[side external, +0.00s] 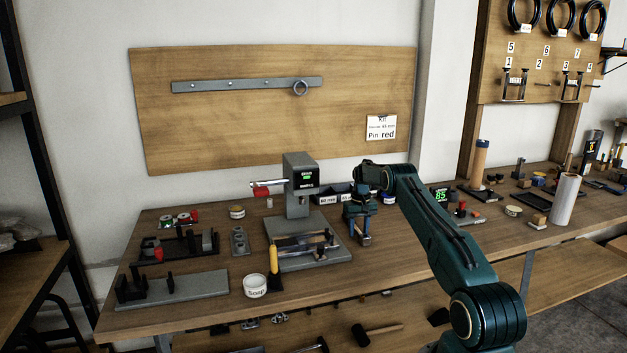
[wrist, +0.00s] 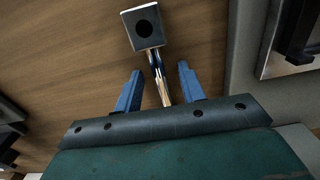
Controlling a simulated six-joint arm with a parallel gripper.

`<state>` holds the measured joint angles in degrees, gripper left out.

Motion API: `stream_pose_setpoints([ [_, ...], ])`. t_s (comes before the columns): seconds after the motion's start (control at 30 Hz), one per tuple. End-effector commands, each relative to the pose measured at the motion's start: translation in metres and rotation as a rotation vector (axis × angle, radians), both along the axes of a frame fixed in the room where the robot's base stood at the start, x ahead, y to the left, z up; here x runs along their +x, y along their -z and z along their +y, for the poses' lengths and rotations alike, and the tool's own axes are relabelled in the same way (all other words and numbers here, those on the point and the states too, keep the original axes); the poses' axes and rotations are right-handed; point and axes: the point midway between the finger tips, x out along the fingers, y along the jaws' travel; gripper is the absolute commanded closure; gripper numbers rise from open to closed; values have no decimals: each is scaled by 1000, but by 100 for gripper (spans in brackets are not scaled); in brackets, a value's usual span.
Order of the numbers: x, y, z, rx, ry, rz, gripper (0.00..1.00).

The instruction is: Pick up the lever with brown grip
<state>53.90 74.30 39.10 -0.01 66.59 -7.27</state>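A metal lever shows in the wrist view, with a square grey head (wrist: 143,29) with a dark round hole and a shiny rod (wrist: 157,72) running down from it. A tan tint shows low on the rod; I cannot tell whether it is the brown grip or a reflection. My gripper (wrist: 159,72) points down over the bench, its two blue fingers apart on either side of the rod, with gaps showing on both sides. In the side view my gripper (side external: 361,241) is low over the bench, right of the grey press, and the lever is hard to make out there.
The grey press (side external: 299,185) and its base plate (side external: 335,255) stand just left of my gripper. Dark labelled bins (side external: 328,198) sit behind. A white soap tub (side external: 255,286) is near the front edge. The wooden bench (side external: 400,262) is clear in front right.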

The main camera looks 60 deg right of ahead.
Motion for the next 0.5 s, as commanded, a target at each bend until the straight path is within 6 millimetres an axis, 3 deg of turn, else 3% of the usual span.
stream_pose_setpoints([
  [0.07, 0, 0, 0, 0, 0, 0, 60],
  [0.27, 0, 0, 0, 0, 0, 0, 100],
  [0.5, 0, -2, 0, -1, 0, -1, 100],
])
